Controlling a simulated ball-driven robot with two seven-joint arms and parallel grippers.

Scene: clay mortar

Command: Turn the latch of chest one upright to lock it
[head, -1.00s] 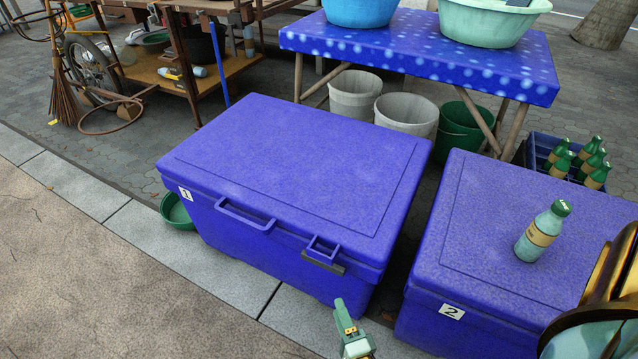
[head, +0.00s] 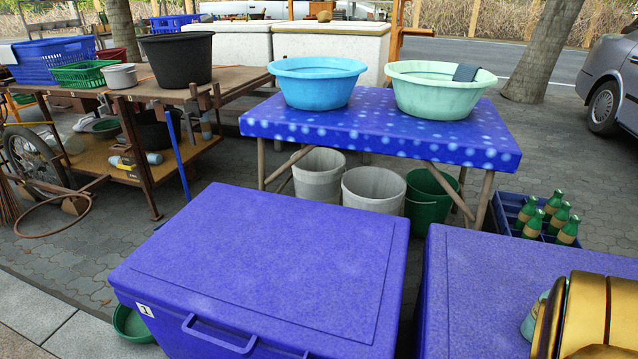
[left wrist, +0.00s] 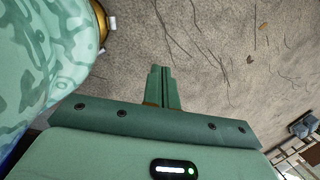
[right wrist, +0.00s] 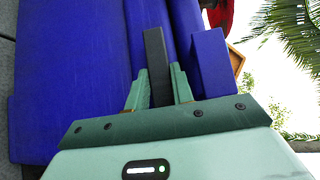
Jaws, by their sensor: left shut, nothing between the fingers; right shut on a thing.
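Chest one (head: 255,262) is a big blue cooler with a closed lid and a "1" label (head: 145,310) at its front left. Its front latch is below the head view's edge. In the right wrist view, a dark bar, the latch (right wrist: 156,50), lies between the fingers of my right gripper (right wrist: 158,85), which is shut on it. Blue chest front (right wrist: 70,75) and a blue protruding block (right wrist: 210,65) flank it. The bar appears to lie sideways, not upright. My left gripper (left wrist: 163,85) is shut and empty above the pavement. Neither gripper shows in the head view.
Behind are a table (head: 380,130) with two basins, buckets beneath, and a bottle crate (head: 510,215). A green bowl (head: 130,325) sits left of chest one.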

